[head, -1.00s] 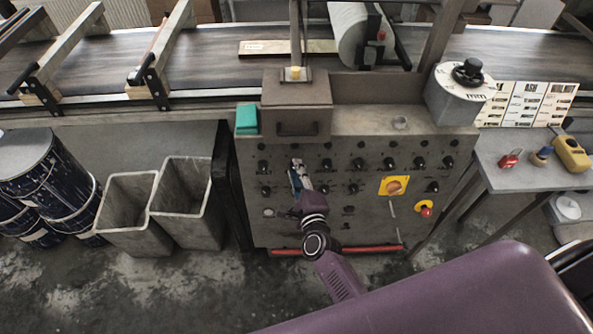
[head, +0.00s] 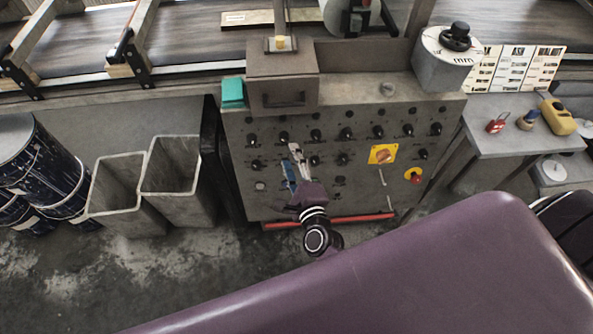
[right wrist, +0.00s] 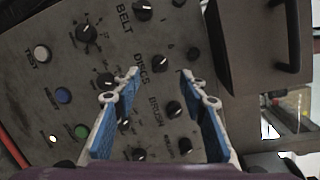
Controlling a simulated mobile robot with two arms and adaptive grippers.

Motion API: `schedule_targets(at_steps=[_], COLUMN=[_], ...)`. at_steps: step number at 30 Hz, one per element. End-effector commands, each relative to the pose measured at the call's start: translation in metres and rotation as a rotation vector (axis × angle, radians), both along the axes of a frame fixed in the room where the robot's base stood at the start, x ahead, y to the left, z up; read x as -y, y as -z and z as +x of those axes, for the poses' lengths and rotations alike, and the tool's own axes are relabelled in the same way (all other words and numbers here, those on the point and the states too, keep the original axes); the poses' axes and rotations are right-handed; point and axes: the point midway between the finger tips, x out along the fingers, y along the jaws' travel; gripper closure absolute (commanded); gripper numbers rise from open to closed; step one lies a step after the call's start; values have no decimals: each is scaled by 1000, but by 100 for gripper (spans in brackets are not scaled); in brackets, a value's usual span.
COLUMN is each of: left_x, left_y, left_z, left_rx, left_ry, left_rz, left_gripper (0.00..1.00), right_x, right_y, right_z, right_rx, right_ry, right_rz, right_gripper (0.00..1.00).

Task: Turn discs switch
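The control panel (head: 330,205) is a grey metal face with rows of black knobs; its labels are too small to read in the head view. In the right wrist view the panel appears turned, with the words BELT, DISCS and BRUSH legible. A black knob (right wrist: 160,63) sits beside the DISCS label, and another knob (right wrist: 105,80) is on its other side. My right gripper (head: 291,157) is open and empty in front of the panel. In the right wrist view its blue-padded fingers (right wrist: 160,74) frame the first DISCS knob; contact is not visible. My left gripper is out of view.
A grey box with a handle (head: 283,92) juts out above the knobs. A yellow-plated switch (head: 383,154) and red button (head: 415,175) are to the right. A red bar (head: 330,221) runs along the bottom. Bins (head: 175,180) stand left, a side table (head: 490,140) right.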

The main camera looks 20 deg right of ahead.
Motion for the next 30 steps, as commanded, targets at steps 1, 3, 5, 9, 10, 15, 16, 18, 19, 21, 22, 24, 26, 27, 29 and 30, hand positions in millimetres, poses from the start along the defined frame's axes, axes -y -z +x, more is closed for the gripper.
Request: schedule_targets(at_steps=[1,3,5,9,10,15,16,18,19,21,22,24,26,27,29,30], left_x=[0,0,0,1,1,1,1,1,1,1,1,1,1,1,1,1], left_y=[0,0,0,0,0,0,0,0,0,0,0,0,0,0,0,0], left_z=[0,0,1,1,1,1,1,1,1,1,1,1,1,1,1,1], left_rx=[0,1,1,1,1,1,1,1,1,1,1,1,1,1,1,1], left_ry=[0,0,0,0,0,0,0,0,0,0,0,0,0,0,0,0], left_rz=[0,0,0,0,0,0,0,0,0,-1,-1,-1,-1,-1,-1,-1], left_gripper=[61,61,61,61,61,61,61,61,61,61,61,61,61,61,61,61], right_x=[-1,-2,-3,-4,-4,-4,-4,-4,-4,-4,-4,-4,-4,-4,-4,-5], right_y=[-1,-3,-5,-7,-8,-9,-9,-9,-9,-9,-9,-9,-9,-9,-9,-8], right_z=[-11,-23,-32,-47,-49,-53,-53,-53,-53,-53,-53,-53,-53,-53,-53,-53], right_rx=[-2,-2,-2,-1,-1,0,0,0,0,0,0,0,0,0,0,-1], right_ry=[0,-1,-1,-1,0,-1,-1,-1,-1,-1,-1,-1,-1,-1,-1,-2], right_rz=[0,0,0,-1,0,0,0,0,0,0,0,0,0,0,0,-2], right_gripper=[61,61,61,61,61,61,61,61,61,61,61,61,61,61,61,61])
